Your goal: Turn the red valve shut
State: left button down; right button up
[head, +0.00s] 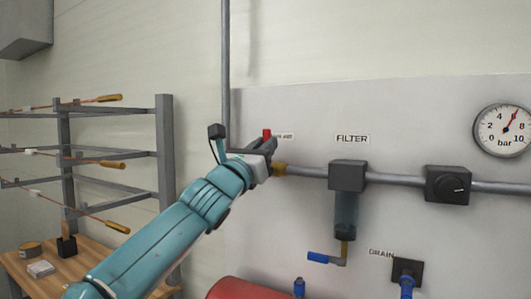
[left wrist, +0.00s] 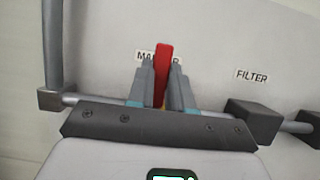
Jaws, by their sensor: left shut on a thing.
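The red valve handle (left wrist: 164,70) stands upright between the fingers of my left gripper (left wrist: 160,90) in the left wrist view. The fingers are shut on it, one on each side. In the head view only the top of the red handle (head: 267,134) shows above my left gripper (head: 268,147). The handle points up, across the run of the horizontal pipe (head: 308,172). The valve body is mostly hidden behind the gripper; a brass part (head: 280,169) shows at its right. The label behind the handle is partly covered. My right gripper is in neither view.
Right of the valve are a filter (head: 346,178), a regulator knob (head: 455,184) and a pressure gauge (head: 503,130). Blue-handled drain parts (head: 321,258) sit lower. A grey rack (head: 165,150) and wooden table (head: 40,275) stand left. A red tank (head: 250,289) is below.

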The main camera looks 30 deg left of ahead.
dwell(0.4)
pick_arm(q)
jog(key=c, duration=1)
grip_release()
jog(key=b+v, duration=1)
jog(key=v, duration=0.6)
jog(key=shift+s+f+b, duration=0.1)
jog(key=shift+s+b, duration=0.05)
jog(key=shift+b, duration=0.2)
